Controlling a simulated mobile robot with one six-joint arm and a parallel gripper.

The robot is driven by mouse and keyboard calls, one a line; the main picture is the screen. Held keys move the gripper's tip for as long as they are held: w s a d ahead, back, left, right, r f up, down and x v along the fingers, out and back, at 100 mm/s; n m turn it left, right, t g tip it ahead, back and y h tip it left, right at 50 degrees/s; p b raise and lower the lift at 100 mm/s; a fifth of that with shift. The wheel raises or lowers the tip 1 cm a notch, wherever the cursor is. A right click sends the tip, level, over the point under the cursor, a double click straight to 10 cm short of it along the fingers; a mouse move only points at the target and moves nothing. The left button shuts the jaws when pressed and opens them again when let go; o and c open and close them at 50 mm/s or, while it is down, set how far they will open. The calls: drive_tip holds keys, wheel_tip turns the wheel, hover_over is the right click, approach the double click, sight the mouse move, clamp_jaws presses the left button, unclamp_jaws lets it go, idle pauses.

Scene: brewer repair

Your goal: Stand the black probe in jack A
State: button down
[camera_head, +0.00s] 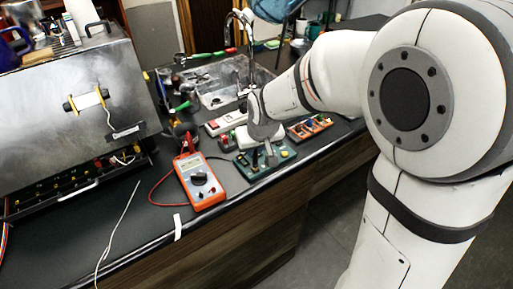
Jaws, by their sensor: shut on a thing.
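My gripper (264,143) points down over a dark green board (284,157) near the bench's front edge. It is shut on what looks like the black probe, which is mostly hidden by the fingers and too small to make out. I cannot tell whether the probe's tip is in a jack or above it. The board has small coloured parts on top; jack A cannot be told apart at this size. An orange multimeter (201,187) with a dark dial lies left of the board, with a red lead (157,190) looping beside it.
A large metal brewer (75,95) fills the left of the bench. A grey tray (225,92) and red-white boxes (224,121) lie behind the gripper. An orange compartment box (309,128) is to the right. A pale cable (118,225) lies across the front left bench.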

drive_tip(key=shift+f+b, duration=0.7)
drive_tip(key=shift+b, duration=0.3)
idle(1.5)
drive_tip(key=c, duration=1.3)
unclamp_jaws()
drive_tip(key=shift+c, duration=0.2)
drive_tip(key=a+v, duration=0.1)
drive_tip(key=v, duration=0.6)
drive_tip(key=shift+d+r, duration=0.35)
drive_tip(key=shift+d, duration=0.2)
drive_tip(key=shift+s, duration=0.15)
drive_tip(key=s+d+f+m+g+h, duration=0.1)
drive_tip(key=s+d+f+m, duration=0.1)
drive_tip(key=s+d, duration=1.2)
drive_tip(key=shift+s+f+m, duration=0.2)
drive_tip(key=shift+s+m, duration=0.7)
drive_tip(key=shift+s, duration=0.35)
